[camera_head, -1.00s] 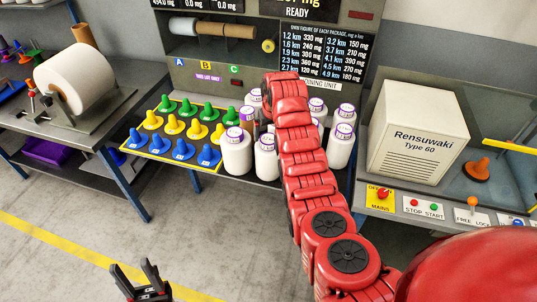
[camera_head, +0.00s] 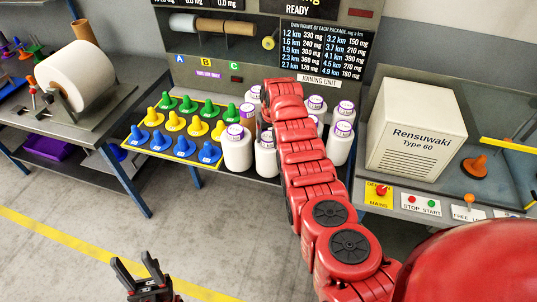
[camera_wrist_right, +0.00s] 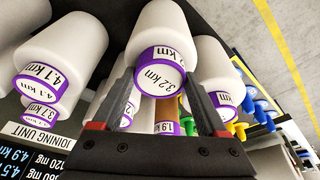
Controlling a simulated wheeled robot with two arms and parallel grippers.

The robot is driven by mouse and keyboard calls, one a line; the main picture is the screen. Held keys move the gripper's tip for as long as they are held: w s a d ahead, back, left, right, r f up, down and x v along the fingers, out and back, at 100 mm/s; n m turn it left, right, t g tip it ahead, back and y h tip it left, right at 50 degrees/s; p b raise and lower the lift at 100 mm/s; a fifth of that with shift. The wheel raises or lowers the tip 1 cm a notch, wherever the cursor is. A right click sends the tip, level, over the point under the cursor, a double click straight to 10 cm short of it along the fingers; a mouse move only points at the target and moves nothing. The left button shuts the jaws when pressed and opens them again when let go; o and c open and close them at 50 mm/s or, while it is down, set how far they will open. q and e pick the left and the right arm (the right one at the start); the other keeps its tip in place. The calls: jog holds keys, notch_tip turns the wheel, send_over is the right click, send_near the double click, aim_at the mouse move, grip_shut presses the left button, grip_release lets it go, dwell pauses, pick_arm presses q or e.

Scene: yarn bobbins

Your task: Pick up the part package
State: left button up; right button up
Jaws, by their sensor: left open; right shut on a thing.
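Several white yarn packages with purple-rimmed labels stand in a group at the bench's middle in the head view, one at the front left (camera_head: 237,152). My right arm covers part of the group. In the right wrist view my right gripper (camera_wrist_right: 160,82) is shut on the package labelled 3.2 km (camera_wrist_right: 163,35), with one finger on each side of its labelled end. I cannot tell whether it is lifted. A 4.1 km package (camera_wrist_right: 66,45) is beside it. My left gripper (camera_head: 135,266) is open and empty, low over the floor in the head view.
Green, yellow and blue cones (camera_head: 172,131) stand on a board left of the packages. The joining unit's panel (camera_head: 318,52) rises behind. A white Rensuwaki box (camera_head: 420,125) is at right; a bench with a large white roll (camera_head: 75,75) is at left. Grey floor is open in front.

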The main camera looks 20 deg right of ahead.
grip_shut()
